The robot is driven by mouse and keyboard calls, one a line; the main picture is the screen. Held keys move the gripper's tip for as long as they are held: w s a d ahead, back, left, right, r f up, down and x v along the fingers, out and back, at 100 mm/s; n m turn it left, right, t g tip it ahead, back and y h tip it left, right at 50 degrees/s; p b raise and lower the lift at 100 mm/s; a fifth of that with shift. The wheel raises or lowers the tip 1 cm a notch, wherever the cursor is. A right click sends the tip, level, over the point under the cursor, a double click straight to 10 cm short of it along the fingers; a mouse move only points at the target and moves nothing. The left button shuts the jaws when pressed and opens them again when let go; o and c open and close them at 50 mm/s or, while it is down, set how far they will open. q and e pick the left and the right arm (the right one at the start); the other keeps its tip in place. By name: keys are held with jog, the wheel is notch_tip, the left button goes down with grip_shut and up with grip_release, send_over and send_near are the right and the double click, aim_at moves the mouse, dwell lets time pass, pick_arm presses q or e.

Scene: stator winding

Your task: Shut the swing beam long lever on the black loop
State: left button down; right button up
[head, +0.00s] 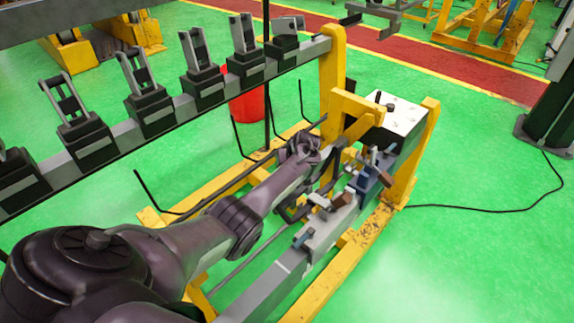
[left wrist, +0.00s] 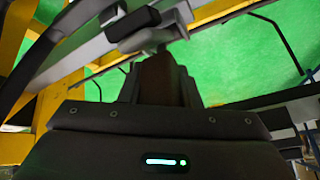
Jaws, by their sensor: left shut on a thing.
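My left arm reaches from the lower left to the yellow frame in the head view. My left gripper (left wrist: 160,75) shows in the left wrist view, shut on a brown piece (left wrist: 157,78) that looks like a lever grip. A grey bar with a dark block (left wrist: 133,24) lies just beyond the fingertips. A black curved band (left wrist: 40,55) shows at the left there; I cannot tell whether it is the black loop. In the head view my wrist hides the fingertips and what they hold. Small clamps with brown grips (head: 350,190) sit beside it. My right gripper is not in view.
A long grey beam (head: 185,108) crosses the upper left, carrying several upright black and grey clamps (head: 145,90). Yellow posts (head: 331,70) and a white-topped box (head: 398,113) stand close to my wrist. Thin black hooked rods (head: 240,140) rise nearby.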

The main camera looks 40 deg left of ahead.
pick_arm(q)
jog(key=c, duration=1.1)
grip_release()
jog(key=shift+d+r, duration=0.2)
jog(key=shift+r, duration=0.2)
jog(key=v, duration=0.6)
jog(key=shift+s+d+r, duration=0.15)
jog(key=shift+d+r, duration=0.05)
jog(key=shift+r, duration=0.15)
